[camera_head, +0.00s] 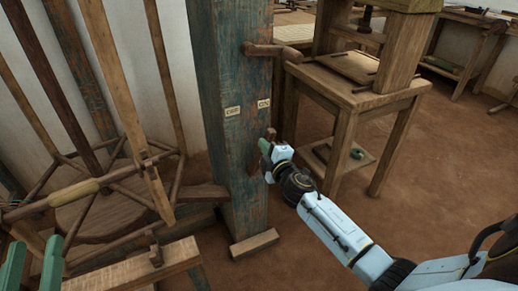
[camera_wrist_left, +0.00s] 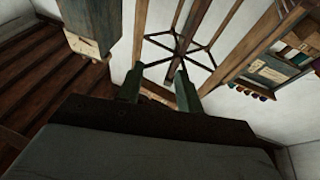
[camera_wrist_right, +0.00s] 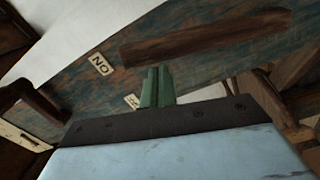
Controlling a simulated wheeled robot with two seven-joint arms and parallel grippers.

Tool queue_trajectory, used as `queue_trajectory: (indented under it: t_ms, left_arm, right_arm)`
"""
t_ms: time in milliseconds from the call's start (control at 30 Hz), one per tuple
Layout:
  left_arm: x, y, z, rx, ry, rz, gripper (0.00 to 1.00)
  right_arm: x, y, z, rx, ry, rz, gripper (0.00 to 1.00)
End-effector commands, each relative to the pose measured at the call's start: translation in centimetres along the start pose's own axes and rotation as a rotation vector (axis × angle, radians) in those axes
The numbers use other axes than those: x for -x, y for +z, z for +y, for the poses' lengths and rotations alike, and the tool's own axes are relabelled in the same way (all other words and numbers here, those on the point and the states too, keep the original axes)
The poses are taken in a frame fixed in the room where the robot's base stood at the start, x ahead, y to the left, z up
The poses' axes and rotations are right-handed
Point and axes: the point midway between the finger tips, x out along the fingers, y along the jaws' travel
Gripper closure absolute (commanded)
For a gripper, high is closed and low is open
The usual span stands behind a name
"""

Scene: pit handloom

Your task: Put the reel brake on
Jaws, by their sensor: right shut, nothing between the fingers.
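A tall blue-green wooden post (camera_head: 232,165) carries an OFF label (camera_head: 232,111) and an ON label (camera_head: 264,103). A brown wooden lever (camera_head: 270,50) sticks out above the labels. A second wooden piece is on the post below them; it shows as a long brown bar (camera_wrist_right: 205,40) in the right wrist view, with the ON label (camera_wrist_right: 100,64) upside down. My right gripper (camera_wrist_right: 157,85) is shut and empty close to this bar; I cannot tell whether they touch. My left gripper (camera_head: 33,262) is open and empty at the lower left; its fingers stand apart in its wrist view (camera_wrist_left: 157,88).
A wooden reel frame (camera_head: 105,190) with slanted bars stands left of the post. A wooden beam (camera_head: 135,271) lies in front. A wooden stand (camera_head: 345,95) is close behind the post on the right. The brown floor at right is partly open.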

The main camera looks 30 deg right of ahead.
Motion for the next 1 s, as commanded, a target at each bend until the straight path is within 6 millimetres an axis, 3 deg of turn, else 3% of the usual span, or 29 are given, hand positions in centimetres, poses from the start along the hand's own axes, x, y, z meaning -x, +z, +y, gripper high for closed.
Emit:
queue_trajectory:
  t_ms: [700, 867, 1000]
  left_arm:
    - [0.0, 0.1, 0.0, -0.001, -0.001, -0.007, 0.64]
    - [0.1, 1.4, -0.3, -0.003, -0.007, -0.092, 0.64]
    - [0.5, 3.4, -0.7, -0.009, -0.017, -0.222, 0.64]
  right_arm:
    - [0.0, 0.9, 0.1, -0.037, -0.002, -0.009, 1.0]
    - [0.2, -0.5, 0.1, -0.039, -0.003, -0.005, 1.0]
    - [0.6, -3.2, 0.1, -0.043, -0.003, 0.006, 1.0]
